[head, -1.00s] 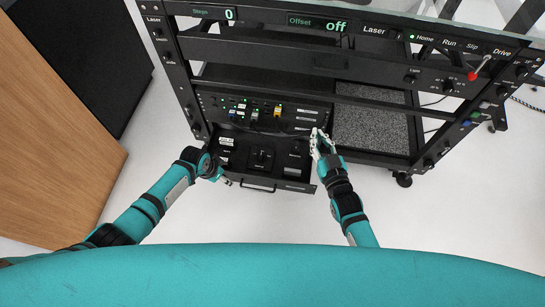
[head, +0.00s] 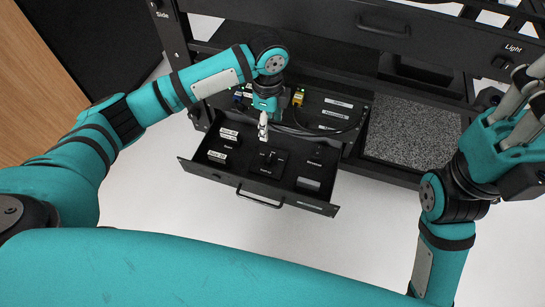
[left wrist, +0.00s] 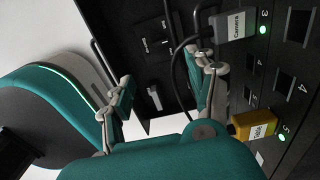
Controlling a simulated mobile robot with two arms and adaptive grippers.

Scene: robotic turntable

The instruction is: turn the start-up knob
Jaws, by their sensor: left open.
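The start-up knob (head: 268,157) is a small black knob in the middle of the open drawer's panel, just above a small label. My left gripper (head: 263,126) points down over the drawer, close to the knob on its rack side. In the left wrist view my left gripper (left wrist: 165,92) is open, its two fingers well apart. I cannot tell whether the fingers touch anything. My right gripper (head: 515,105) is at the right edge, away from the drawer and partly cut off.
The black drawer (head: 307,201) stands out of the rack with a handle (head: 260,198) in front. Cables with a yellow plug (head: 298,97) run behind my left gripper. The left wrist view shows a grey camera plug (left wrist: 236,24) and a yellow plug (left wrist: 252,125) near the fingers.

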